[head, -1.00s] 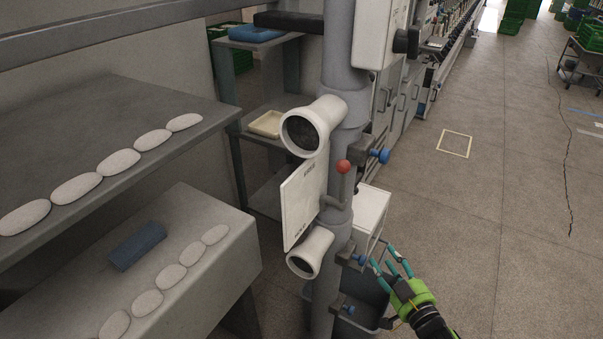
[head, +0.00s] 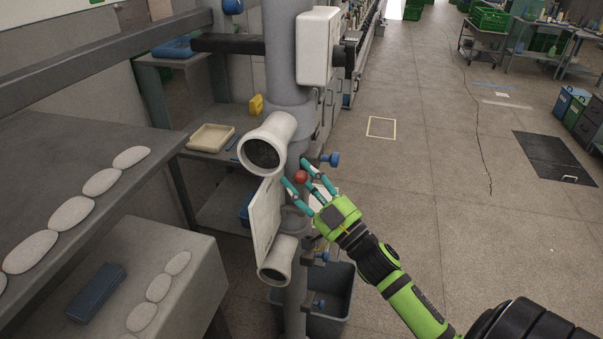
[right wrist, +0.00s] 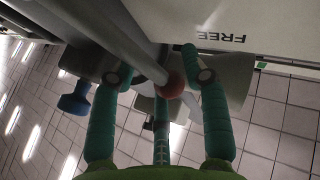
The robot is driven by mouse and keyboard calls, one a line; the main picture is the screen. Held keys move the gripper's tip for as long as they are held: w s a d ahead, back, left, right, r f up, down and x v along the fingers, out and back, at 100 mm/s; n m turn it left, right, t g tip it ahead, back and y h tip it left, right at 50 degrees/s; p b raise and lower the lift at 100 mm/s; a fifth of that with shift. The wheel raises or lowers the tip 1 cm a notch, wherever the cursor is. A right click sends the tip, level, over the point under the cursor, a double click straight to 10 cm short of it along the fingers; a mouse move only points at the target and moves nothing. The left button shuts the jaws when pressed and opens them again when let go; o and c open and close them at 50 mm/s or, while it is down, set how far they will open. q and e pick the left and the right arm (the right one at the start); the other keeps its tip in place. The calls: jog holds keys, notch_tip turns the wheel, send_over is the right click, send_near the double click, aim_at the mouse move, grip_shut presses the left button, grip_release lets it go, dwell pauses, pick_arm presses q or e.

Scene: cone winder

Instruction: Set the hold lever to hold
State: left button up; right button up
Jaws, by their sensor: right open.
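The hold lever is a grey rod with a red ball knob (head: 300,177), on the grey column beside a white plate (head: 262,222). My green right gripper (head: 306,183) is at the knob, its teal fingers open around it. In the right wrist view, the knob (right wrist: 172,88) shows between the spread fingers, at the end of the grey rod (right wrist: 137,45). The white plate (right wrist: 260,22) there reads FREE, upside down. I cannot tell whether a finger touches the knob. The lever's lower part is hidden in the head view. My left gripper is out of view.
Two white funnel-like tubes, an upper one (head: 266,144) and a lower one (head: 277,262), stick out beside the lever. Blue knobs (head: 331,159) sit on the column. A grey bin (head: 335,290) stands below. Shelves with pale oval pieces are at left.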

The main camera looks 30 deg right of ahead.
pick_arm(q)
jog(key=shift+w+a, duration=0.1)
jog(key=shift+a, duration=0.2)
pick_arm(e)
jog(key=shift+d, duration=0.1)
grip_shut()
